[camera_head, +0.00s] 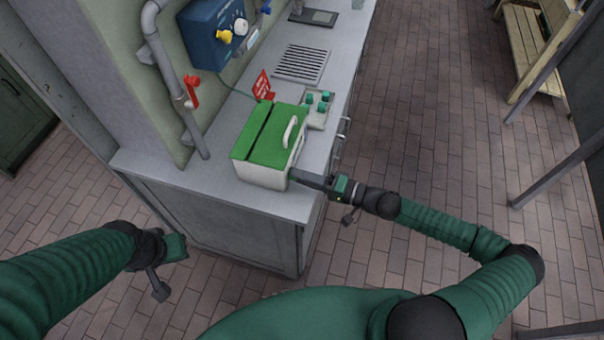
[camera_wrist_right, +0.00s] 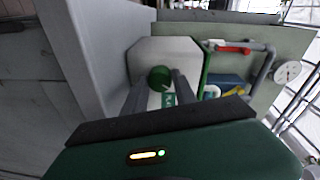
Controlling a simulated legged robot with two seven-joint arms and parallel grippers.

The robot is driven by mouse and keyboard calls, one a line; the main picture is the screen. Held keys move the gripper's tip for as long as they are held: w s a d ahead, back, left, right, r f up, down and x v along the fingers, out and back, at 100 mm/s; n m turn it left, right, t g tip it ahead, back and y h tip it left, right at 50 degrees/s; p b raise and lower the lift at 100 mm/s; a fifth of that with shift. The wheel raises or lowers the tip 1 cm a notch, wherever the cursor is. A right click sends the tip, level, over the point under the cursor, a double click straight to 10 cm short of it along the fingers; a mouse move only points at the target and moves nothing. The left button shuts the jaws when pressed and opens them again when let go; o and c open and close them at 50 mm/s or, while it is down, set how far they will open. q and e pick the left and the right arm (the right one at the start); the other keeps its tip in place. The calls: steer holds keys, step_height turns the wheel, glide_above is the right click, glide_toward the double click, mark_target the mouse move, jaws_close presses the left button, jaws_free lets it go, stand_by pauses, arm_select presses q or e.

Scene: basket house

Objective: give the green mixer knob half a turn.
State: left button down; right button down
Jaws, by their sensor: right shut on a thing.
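The green mixer knob (camera_wrist_right: 159,77) is a round dark green dial on the pale end face of a white box with a green lid (camera_head: 272,135). The box stands on the grey counter. In the right wrist view my right gripper (camera_wrist_right: 160,84) has one finger on each side of the knob and is shut on it. In the head view my right gripper (camera_head: 294,175) reaches the box's near right end from the right, and the knob is hidden there. My left gripper (camera_head: 176,248) hangs left of the counter, away from the box; its fingers do not show clearly.
A pipe with a red valve handle (camera_head: 192,92) runs down the wall.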

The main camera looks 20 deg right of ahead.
steer(key=m+p, duration=0.1)
steer(key=m, duration=0.2)
steer(key=shift+d+m+g+p, duration=0.15)
steer(key=shift+m+g+p, duration=0.15)
steer(key=shift+p, duration=0.05)
steer(key=m+p, duration=0.1)
steer(key=m, duration=0.2)
steer(key=shift+w+p, duration=0.1)
steer(key=shift+p, duration=0.2)
steer(key=m+p, duration=0.1)
steer(key=m, duration=0.2)
steer(key=shift+g, duration=0.4)
steer(key=m+p, duration=0.1)
steer(key=m, duration=0.2)
steer(key=shift+d+f+m+g, duration=0.1)
steer(key=shift+m+g, duration=0.2)
steer(key=shift+m, duration=0.1)
steer(key=shift+w+m+y, duration=0.1)
steer(key=shift+m+y, duration=0.3)
steer(key=shift+m, duration=0.8)
steer(key=m, duration=0.3)
steer(key=shift+f+g, duration=0.15)
steer(key=shift+g, duration=0.25)
steer(key=m+y, duration=0.1)
steer(key=m, duration=0.3)
steer(key=shift+f+m, duration=0.1)
steer(key=shift+m, duration=1.8)
steer(key=shift+b, duration=0.3)
